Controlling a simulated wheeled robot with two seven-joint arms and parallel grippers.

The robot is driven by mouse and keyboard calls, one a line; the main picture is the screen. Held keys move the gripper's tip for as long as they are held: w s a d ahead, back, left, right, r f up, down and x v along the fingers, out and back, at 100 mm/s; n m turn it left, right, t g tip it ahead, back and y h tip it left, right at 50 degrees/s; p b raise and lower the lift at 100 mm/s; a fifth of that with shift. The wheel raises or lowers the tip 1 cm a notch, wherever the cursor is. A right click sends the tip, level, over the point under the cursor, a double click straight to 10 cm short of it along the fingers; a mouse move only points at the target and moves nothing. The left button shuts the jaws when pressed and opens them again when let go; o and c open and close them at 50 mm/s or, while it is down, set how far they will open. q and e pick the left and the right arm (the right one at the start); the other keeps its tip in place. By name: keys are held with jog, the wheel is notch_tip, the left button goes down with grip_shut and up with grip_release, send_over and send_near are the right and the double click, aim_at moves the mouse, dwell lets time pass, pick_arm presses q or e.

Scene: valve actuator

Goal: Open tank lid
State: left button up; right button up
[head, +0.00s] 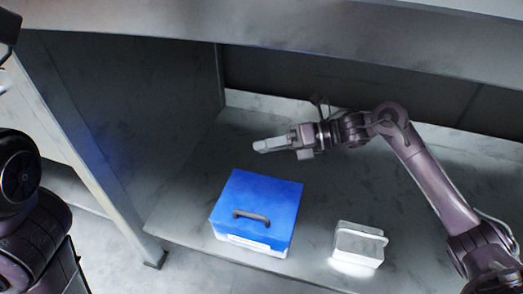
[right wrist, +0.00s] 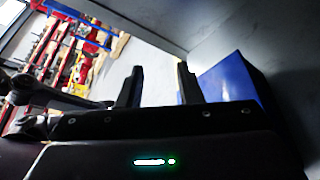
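The tank is a box with a white lower body (head: 232,238) and a blue lid (head: 262,195) with a dark handle (head: 251,216) on it. It stands on the grey surface in the middle of the head view, and the lid sits closed on the body. My right gripper (head: 262,146) is above and behind the box, apart from it, with its fingers pointing left. In the right wrist view my right gripper (right wrist: 160,75) has its fingers spread with nothing between them. The blue of the box (right wrist: 228,82) shows beyond the right finger. My left gripper is out of view.
A small white and grey container (head: 358,243) stands to the right of the tank. A grey side wall (head: 130,110) rises at the left, and a beam (head: 300,38) crosses above. Shelving with red and yellow items (right wrist: 85,50) shows far off in the right wrist view.

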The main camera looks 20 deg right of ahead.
jog(key=shift+x, duration=0.8)
grip_shut()
jog(key=c, duration=0.7)
grip_release()
jog(key=o, duration=0.7)
